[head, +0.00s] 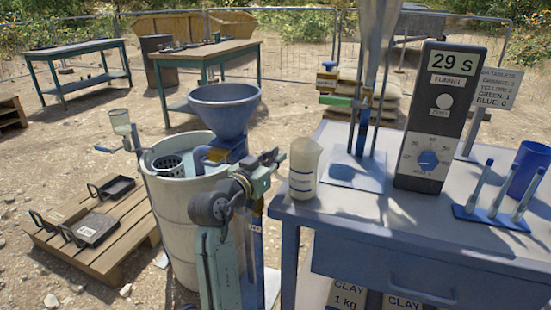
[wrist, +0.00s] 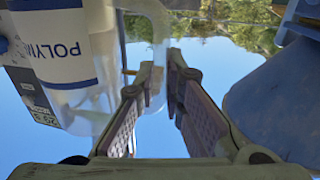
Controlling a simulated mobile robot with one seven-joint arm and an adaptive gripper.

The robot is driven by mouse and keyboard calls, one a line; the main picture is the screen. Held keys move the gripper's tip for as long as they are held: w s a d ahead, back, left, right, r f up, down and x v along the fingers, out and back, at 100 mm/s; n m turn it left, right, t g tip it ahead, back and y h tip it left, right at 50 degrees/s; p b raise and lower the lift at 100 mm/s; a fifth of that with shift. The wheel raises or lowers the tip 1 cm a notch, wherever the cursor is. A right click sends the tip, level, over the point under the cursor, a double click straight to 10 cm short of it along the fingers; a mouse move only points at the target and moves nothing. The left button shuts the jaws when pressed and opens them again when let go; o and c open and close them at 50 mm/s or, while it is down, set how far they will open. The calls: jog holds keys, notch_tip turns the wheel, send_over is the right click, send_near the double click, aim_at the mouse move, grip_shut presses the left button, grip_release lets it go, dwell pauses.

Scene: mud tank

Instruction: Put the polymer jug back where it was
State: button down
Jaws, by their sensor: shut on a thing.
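The polymer jug (head: 304,163) is a whitish, translucent container with a blue-and-white label, at the left edge of the blue-grey table in the head view. I cannot tell whether its lower end touches the tabletop. My gripper (head: 277,158) is just left of it. In the wrist view the jug (wrist: 62,80) fills the upper left, its label reading "POLYM". Its clear handle passes between the fingers of my gripper (wrist: 160,78), which is shut on it. The surroundings look upside down in that view.
The table (head: 360,228) holds a timer box (head: 432,125) reading 29 S, a funnel stand (head: 355,172), a tube rack (head: 492,217) and a blue cup (head: 529,170). Left of my arm stand a white barrel (head: 170,215), a blue hopper (head: 224,105) and a pallet (head: 105,238).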

jog(key=shift+f, duration=0.25)
jog(key=shift+f, duration=0.1)
jog(key=shift+f, duration=0.15)
jog(key=c, duration=1.7)
grip_release()
jog(key=shift+r, duration=0.2)
jog(key=b+v, duration=0.2)
jog(key=v, duration=1)
